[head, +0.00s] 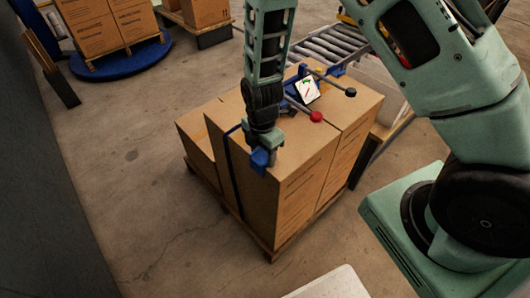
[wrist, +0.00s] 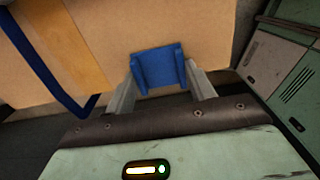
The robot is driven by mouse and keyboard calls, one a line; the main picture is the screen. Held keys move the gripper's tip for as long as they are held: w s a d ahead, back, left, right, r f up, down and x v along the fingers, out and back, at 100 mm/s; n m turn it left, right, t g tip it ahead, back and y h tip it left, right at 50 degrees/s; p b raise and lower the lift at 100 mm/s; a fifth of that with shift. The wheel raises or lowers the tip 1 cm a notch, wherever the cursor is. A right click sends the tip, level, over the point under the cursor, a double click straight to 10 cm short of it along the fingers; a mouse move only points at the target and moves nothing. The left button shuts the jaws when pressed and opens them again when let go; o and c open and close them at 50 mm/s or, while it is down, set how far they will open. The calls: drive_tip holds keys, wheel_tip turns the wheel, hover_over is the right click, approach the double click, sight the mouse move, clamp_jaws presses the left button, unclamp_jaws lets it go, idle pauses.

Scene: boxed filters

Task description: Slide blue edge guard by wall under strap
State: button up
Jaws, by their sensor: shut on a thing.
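A blue edge guard (wrist: 158,68) is held between the two fingers of my gripper (wrist: 163,85) in the wrist view, against the cardboard face of a box. In the head view the blue edge guard (head: 261,160) sits at the top front edge of the boxes, below my gripper (head: 264,148). A dark blue strap (head: 232,165) runs over the top and down the side of the boxes, to the left of the guard. The strap (wrist: 45,65) also shows at the left in the wrist view, slack-looking and apart from the guard.
The cardboard boxes (head: 310,180) stand on a wooden pallet (head: 262,243). A blue strapping tool with red and black knobs (head: 316,116) lies on top. A roller conveyor (head: 335,45) is behind. A grey wall (head: 45,200) is at left, with bare floor between.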

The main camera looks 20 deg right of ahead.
sight(235, 135)
drive_tip(key=shift+w+a, duration=0.25)
drive_tip(key=shift+w, duration=0.5)
drive_tip(key=shift+w+a, duration=0.2)
drive_tip(key=shift+w, duration=0.6)
drive_tip(key=shift+w+a, duration=0.25)
drive_tip(key=shift+w, duration=0.5)
drive_tip(key=shift+w+a, duration=0.3)
drive_tip(key=shift+w, duration=0.65)
drive_tip(key=shift+w+a, duration=0.35)
drive_tip(key=shift+w, duration=0.6)
drive_tip(key=shift+w+a, duration=0.3)
drive_tip(key=shift+w, duration=0.65)
drive_tip(key=shift+w+a, duration=0.3)
drive_tip(key=shift+w, duration=0.65)
drive_tip(key=o, duration=1.1)
drive_tip(key=shift+c, duration=0.2)
